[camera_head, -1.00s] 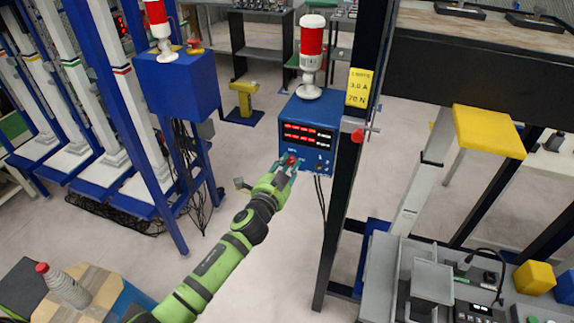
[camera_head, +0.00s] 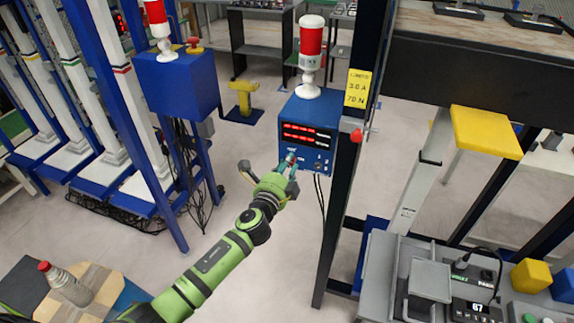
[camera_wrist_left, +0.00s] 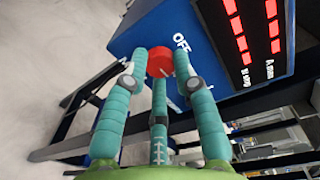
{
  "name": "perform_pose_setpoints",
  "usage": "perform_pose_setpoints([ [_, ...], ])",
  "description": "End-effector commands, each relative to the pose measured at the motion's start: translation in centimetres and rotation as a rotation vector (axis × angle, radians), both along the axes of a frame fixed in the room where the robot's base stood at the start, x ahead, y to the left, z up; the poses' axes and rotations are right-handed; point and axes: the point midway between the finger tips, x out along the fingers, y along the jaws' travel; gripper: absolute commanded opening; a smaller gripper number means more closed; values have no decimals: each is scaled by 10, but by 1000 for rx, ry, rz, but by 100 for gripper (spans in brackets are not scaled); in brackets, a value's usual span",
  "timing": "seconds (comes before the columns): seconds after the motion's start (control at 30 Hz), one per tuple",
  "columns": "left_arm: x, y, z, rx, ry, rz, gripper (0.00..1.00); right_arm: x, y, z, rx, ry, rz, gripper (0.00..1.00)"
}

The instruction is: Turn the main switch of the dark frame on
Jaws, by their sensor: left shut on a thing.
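The main switch is a red round knob (camera_wrist_left: 160,62) on the front of a blue control box (camera_head: 308,112) fixed to the dark frame (camera_head: 343,185). My left gripper (camera_head: 290,163) is at the lower left of the box front. In the left wrist view its teal fingers (camera_wrist_left: 166,72) are closed around the knob. A pale mark shows on the knob, and the word OFF is printed beside it. Another label lies partly hidden behind a finger. The box's red number displays (camera_head: 307,133) are lit. My right gripper is in neither view.
A red and white signal lamp (camera_head: 311,55) stands on the box. A small red knob (camera_head: 357,135) sticks out from the dark frame's post. Black cables hang below the box.

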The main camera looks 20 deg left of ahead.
Motion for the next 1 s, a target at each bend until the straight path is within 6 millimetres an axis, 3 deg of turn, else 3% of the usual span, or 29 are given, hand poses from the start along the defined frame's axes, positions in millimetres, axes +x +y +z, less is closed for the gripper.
perform_pose_setpoints([
  [0.57, 1, 0, 2, 34, -4, 0, 0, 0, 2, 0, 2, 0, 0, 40],
  [0.6, 1, 0, 2, 34, -4, 0, 36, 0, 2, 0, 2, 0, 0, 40],
  [0.63, 1, 0, 2, 34, -4, 0, 48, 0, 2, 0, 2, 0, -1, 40],
  [0.67, 0, 0, 2, 34, -4, 0, 52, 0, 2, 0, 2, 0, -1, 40],
  [1.0, -1, 0, 0, 32, -2, 0, 52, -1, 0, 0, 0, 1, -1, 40],
])
